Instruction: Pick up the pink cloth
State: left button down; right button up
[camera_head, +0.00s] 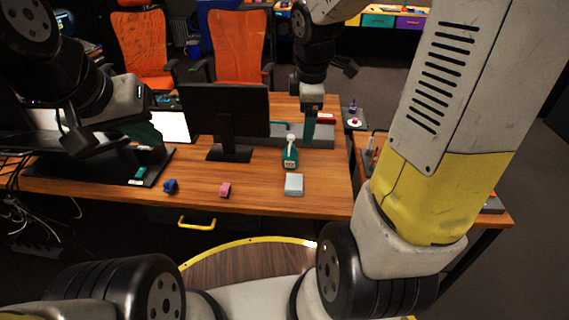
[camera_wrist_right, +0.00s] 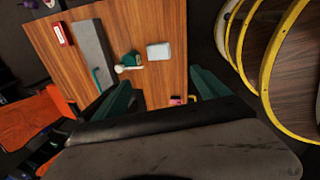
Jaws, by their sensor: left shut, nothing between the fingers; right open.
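The pink cloth (camera_head: 225,189) is a small folded piece near the front edge of the wooden desk. In the right wrist view the pink cloth (camera_wrist_right: 176,100) shows low, between my right fingers and partly hidden by the gripper body. My right gripper (camera_head: 310,130) is open and empty, over the back right of the desk, well behind and right of the cloth. Its two teal fingers are spread in the wrist view (camera_wrist_right: 160,92). My left gripper (camera_head: 148,135) is shut and empty, above the left of the desk, apart from the cloth.
A grey panel (camera_head: 320,141) and red box (camera_head: 325,118) are at the back.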

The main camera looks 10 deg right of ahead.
jog(key=w+f+n+g, duration=0.1)
jog(key=w+f+n, duration=0.4)
jog(key=f+n, duration=0.15)
jog(key=n+g, duration=0.2)
jog(key=n, duration=0.8)
send_over(294, 182)
jog(key=f, duration=1.6)
jog(key=shift+a+f, duration=0.1)
jog(key=shift+a, duration=0.15)
jog(key=f, duration=0.8)
jog(key=shift+s+d, duration=0.1)
jog(key=shift+d, duration=0.15)
jog(key=shift+r, duration=0.1)
jog(key=shift+c, duration=0.3)
